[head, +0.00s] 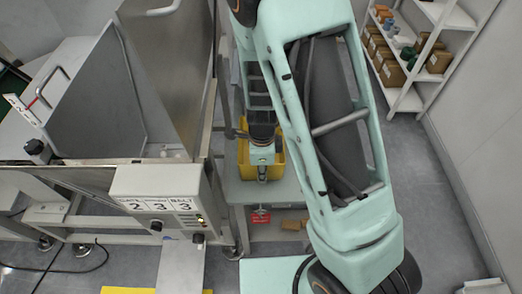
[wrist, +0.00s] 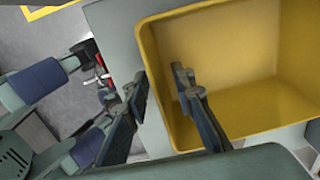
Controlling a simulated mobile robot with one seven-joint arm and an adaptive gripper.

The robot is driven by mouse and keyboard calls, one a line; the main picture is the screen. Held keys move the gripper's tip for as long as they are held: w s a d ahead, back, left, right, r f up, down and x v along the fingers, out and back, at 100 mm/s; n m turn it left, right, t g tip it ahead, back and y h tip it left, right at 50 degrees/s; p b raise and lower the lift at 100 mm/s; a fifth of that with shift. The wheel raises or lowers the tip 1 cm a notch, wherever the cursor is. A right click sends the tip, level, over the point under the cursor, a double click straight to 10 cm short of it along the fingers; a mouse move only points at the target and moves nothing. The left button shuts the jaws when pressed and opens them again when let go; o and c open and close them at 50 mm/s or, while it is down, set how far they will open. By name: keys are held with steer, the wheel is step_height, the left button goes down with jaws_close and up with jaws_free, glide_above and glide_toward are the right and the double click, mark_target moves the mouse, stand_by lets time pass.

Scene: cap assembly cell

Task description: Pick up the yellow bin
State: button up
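The yellow bin (head: 278,166) stands on a grey-green shelf (head: 290,192) beside the steel machine, partly covered by my arm's end in the head view. In the wrist view the bin (wrist: 250,128) fills the right side, and the visible part of its inside looks empty. My gripper (wrist: 161,78) is open, with nothing between its fingers that it clamps. One finger lies on the outer side of the bin's left rim, the other over its inner side. How deep the fingers reach is unclear. In the head view my gripper (head: 262,172) is hard to make out.
The steel machine (head: 165,60) with a control box (head: 160,200) stands close on the left. A white rack (head: 405,100) with brown boxes stands at the back right.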

jaws_close()
steer(key=shift+r, duration=0.2)
stand_by(0.5)
